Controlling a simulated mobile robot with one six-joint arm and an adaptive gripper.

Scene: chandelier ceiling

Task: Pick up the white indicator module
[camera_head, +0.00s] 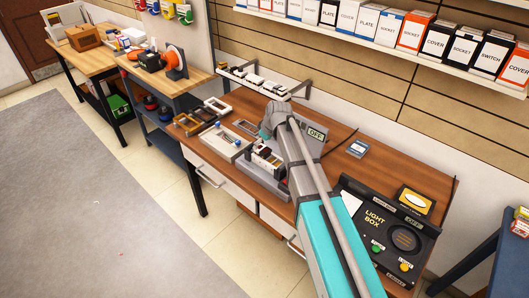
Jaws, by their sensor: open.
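Several small white modules (267,157) stand in a grey holder on the wooden workbench, just below my wrist in the picture. More white modules (262,83) sit on a rail shelf at the back. They are too small to tell which one is the indicator module. My gripper (266,135) is at the end of my grey and teal arm, above the bench close to the holder. It looks open and empty. My wrist hides most of its fingers and part of the bench behind.
A black light box (385,225) stands at the bench's right end. A small blue-and-white piece (358,149) lies on bare wood. A white tray (222,140) and frames (188,124) lie left of the holder. Boxes (410,31) line the shelf above.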

